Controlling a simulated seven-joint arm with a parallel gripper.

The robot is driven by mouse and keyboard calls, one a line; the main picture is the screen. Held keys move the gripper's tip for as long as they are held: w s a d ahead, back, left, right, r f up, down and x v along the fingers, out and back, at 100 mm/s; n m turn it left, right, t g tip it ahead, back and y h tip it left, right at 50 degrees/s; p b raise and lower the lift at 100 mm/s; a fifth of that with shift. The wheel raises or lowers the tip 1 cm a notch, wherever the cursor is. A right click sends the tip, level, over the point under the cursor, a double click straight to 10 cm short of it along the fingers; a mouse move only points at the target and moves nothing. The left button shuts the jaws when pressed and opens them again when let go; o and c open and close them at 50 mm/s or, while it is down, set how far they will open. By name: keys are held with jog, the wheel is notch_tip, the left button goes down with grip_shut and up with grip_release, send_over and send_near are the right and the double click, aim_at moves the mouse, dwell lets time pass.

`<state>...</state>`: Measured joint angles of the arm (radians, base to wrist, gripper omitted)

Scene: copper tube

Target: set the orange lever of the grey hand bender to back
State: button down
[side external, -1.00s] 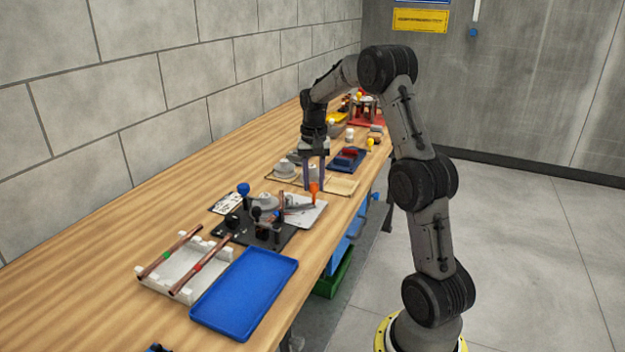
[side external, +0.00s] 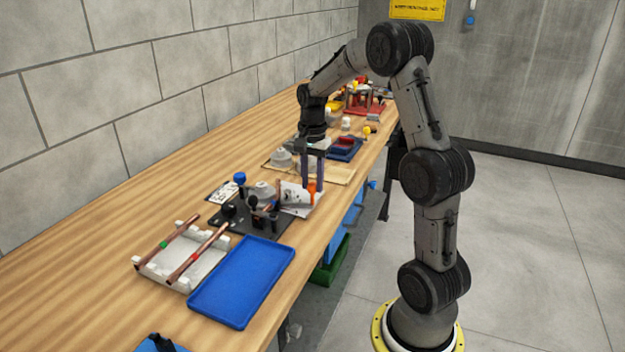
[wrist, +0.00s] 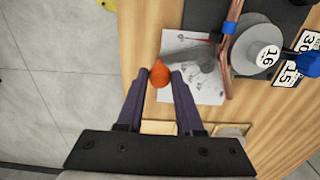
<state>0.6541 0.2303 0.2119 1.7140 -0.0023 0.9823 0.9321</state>
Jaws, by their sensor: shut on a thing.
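The orange lever (side external: 312,188) of the hand bender stands at the right of the bender, above the white sheet, in the side view. In the wrist view its orange grip (wrist: 159,73) sits between my two fingertips. My gripper (wrist: 160,76) points down and is shut on this grip. The bender has a black base plate (side external: 232,219) and a grey round former (side external: 263,191). The former, marked 16 (wrist: 265,57), also shows in the wrist view, with a copper tube (wrist: 228,50) beside it.
A blue tray (side external: 242,284) and a white rack (side external: 160,266) with two copper tubes lie in front of the bender. A blue knob (side external: 240,178) stands at its left. A printed sheet (wrist: 190,96) lies under the lever. A dark blue tray (side external: 345,149) and other stations stand farther back.

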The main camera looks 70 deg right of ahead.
jog(key=shift+a, duration=0.15)
jog(key=c, duration=0.5)
grip_release()
jog(key=shift+c, duration=0.2)
notch_tip(320, 180, up, 14)
dwell(0.3)
jog(key=s+a+r+n+t, duration=0.1)
jog(key=s+a+r+n, duration=0.2)
jog(key=a, duration=0.5)
jog(key=s+a+r+n+t, duration=0.2)
jog(key=a+r+n, duration=0.1)
jog(key=a, duration=0.6)
jog(key=s+a+f+n+t, duration=0.2)
jog(key=s+a+f+n, duration=0.5)
jog(key=s+f+n, duration=0.3)
jog(key=shift+s+a+f+n+t, duration=0.3)
jog(key=shift+s+n, duration=0.1)
jog(key=shift+n, duration=0.7)
